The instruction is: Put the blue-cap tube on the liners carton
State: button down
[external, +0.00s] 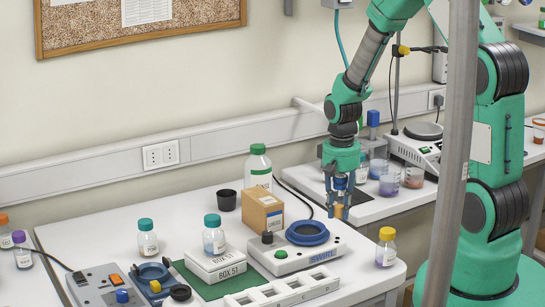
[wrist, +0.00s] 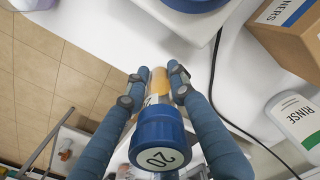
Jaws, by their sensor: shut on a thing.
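The blue-cap tube (wrist: 160,135) has a round cap marked 20 and amber contents. My gripper (wrist: 156,76) is shut on the tube, with a finger on each side of its body and the cap facing the wrist camera. In the external view my gripper (external: 340,205) points down near the back right of the white bench, with the amber part of the tube between its fingers. The liners carton (external: 262,212) is a small brown box left of my gripper, behind the blue-ringed device. It also shows at the top right of the wrist view (wrist: 292,38).
The blue-ringed device (external: 307,234) stands in front of the carton. A green-capped rinse bottle (external: 258,170) stands behind it, and a black cup (external: 227,200) to its left. A yellow-capped bottle (external: 386,248) stands at the right. A black cable (wrist: 225,112) crosses the bench.

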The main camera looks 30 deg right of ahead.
jog(key=shift+a, duration=0.1)
jog(key=s+a+r+n+p, duration=0.1)
jog(key=a+r+p, duration=0.6)
jog(key=a+r, duration=0.3)
jog(key=shift+s+a, duration=0.35)
jog(key=shift+a, duration=0.85)
jog(key=shift+w+r, duration=0.1)
jog(key=shift+w, duration=0.05)
jog(key=p, duration=0.2)
send_over(262, 196)
jog(key=shift+w+d+f, duration=0.1)
jog(key=shift+f, duration=0.65)
jog(key=shift+f, duration=0.1)
jog(key=shift+f, duration=1.65)
jog(key=shift+f, duration=0.1)
